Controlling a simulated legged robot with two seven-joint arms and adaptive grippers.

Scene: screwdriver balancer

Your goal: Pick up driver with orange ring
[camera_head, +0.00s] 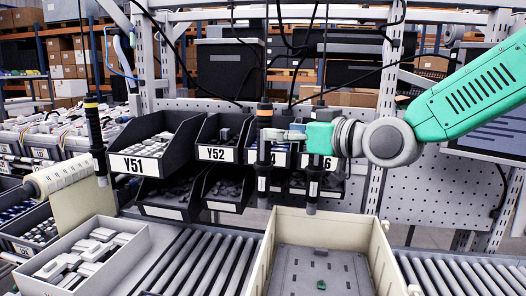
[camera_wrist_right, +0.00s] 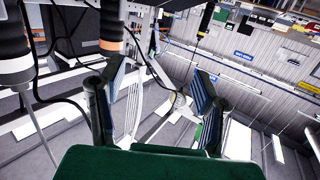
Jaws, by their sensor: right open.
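A dark driver with an orange ring (camera_head: 264,111) hangs upright at the centre of the head view. Another dark driver with a yellow-orange ring (camera_head: 95,140) hangs at the left. A third driver (camera_head: 313,185) hangs right of centre, partly hidden by my right gripper. My right gripper (camera_head: 272,134) reaches in from the right, with its fingertips close beside the central driver. In the wrist view its fingers (camera_wrist_right: 162,98) are apart with no driver between them. My left gripper is not visible.
Black bins (camera_head: 150,150) with labels stand behind the drivers. A beige crate (camera_head: 258,262) sits on the roller conveyor (camera_head: 190,262) below. A tray of white parts (camera_head: 135,250) is at lower left. Cables hang above the drivers.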

